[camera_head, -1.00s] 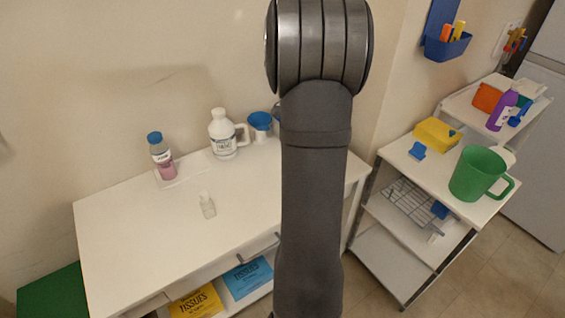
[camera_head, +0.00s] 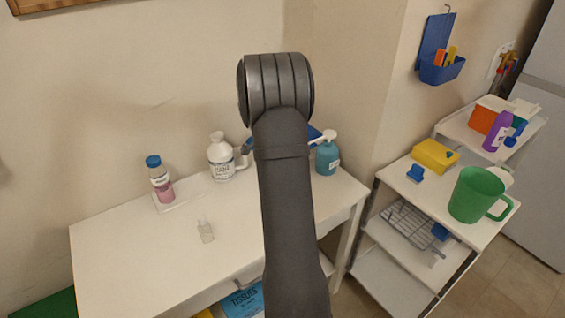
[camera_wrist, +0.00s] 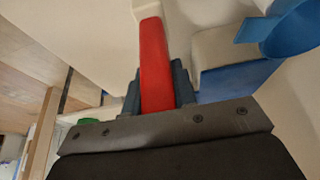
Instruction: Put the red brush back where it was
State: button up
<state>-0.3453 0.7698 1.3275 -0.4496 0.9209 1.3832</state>
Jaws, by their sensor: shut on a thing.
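The red brush (camera_wrist: 156,48) shows in the wrist view as a long red handle. A cream part at its far end may be its bristles. My gripper (camera_wrist: 157,82) is shut on the handle, with one dark finger on each side. In the head view my arm hides the gripper and the brush. No empty resting place for the brush can be made out.
In the wrist view, a blue round thing (camera_wrist: 292,32) and a blue-and-cream block (camera_wrist: 228,60) lie close right. A cart stands right.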

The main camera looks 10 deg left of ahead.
jog(key=shift+f, duration=0.8)
jog(key=shift+f, duration=0.1)
jog(key=o, duration=1)
jog(key=v, duration=1.2)
